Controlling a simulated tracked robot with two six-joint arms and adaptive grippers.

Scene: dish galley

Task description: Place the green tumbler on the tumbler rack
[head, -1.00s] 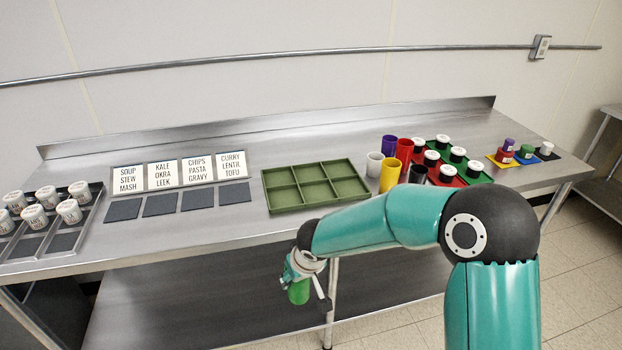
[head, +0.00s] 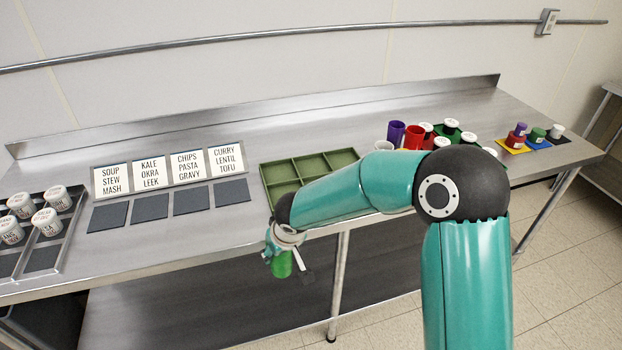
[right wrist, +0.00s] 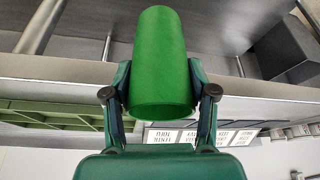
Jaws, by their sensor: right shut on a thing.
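The green tumbler (right wrist: 162,62) is in my right gripper (right wrist: 162,100), with the two fingers shut on its sides in the right wrist view. In the head view the tumbler (head: 281,264) hangs below the right gripper (head: 284,245), in front of the counter's front edge and apart from the counter. A green tray with six compartments (head: 263,184) lies on the counter beyond the gripper; it looks empty where visible and may be the tumbler rack. My right arm hides its front right part. My left gripper is not in view.
Purple (head: 396,131) and red (head: 413,135) tumblers stand right of the tray, partly behind my arm. White-lidded jars (head: 449,124) stand beside them. Label cards (head: 150,173) with dark pads, and a jar tray (head: 78,207), are at left. Bare counter lies behind the tray.

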